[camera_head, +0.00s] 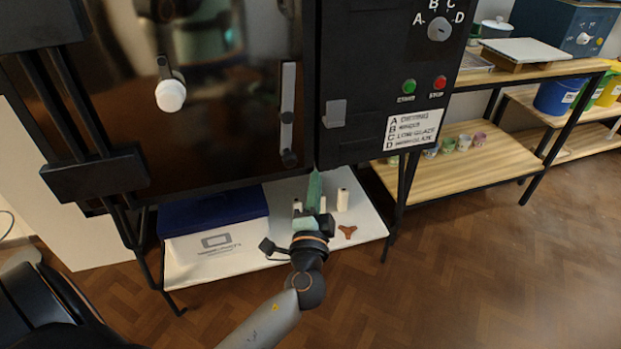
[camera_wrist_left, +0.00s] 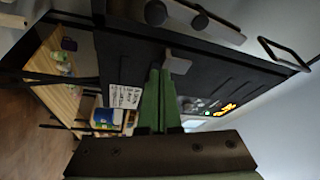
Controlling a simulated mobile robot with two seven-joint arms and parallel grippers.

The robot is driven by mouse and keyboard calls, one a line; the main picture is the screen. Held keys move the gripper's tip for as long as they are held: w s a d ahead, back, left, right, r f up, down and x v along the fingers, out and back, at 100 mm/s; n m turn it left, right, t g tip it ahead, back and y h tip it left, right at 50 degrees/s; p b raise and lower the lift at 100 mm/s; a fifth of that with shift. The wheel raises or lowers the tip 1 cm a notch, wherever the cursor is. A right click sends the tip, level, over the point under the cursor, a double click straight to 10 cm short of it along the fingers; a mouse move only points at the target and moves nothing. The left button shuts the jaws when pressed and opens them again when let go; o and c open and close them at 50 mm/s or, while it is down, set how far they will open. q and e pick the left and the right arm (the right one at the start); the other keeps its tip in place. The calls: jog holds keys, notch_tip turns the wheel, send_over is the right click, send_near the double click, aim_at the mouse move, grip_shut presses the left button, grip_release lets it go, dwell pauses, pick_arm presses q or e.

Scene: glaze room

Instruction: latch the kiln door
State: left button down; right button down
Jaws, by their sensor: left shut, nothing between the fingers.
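The dark kiln door (camera_head: 225,75) has a white round knob (camera_head: 170,95) and looks shut or nearly shut against the kiln body. A grey latch bar (camera_head: 287,105) with a dark knob at its lower end hangs upright at the door's right edge. A grey catch plate (camera_head: 335,113) is on the kiln body to its right, apart from the bar. My left gripper (camera_head: 315,177), with green fingers, is shut and empty below the kiln's lower edge. In the left wrist view, its fingertips (camera_wrist_left: 159,72) appear close to the catch plate (camera_wrist_left: 177,63); contact is unclear. My right gripper is not in view.
The control panel (camera_head: 395,75) with a dial and green and red buttons is right of the door. Below stands a white shelf (camera_head: 355,222) with a blue-lidded box (camera_head: 215,225) and white posts. Wooden shelving (camera_head: 465,170) is at right; floor in front is clear.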

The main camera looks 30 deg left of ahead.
pick_arm(q)
jog(key=x, duration=0.8)
jog(key=shift+s+a+f+p, duration=0.25)
jog(key=shift+s+a+f, duration=0.1)
jog(key=shift+s+a, duration=0.3)
jog(key=shift+s+a+f+p, duration=0.25)
jog(key=shift+s+a+f, duration=0.15)
jog(key=shift+s+a, duration=0.25)
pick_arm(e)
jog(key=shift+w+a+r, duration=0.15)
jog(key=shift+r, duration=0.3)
pick_arm(q)
jog(key=shift+w+a, duration=0.1)
jog(key=shift+w, duration=0.05)
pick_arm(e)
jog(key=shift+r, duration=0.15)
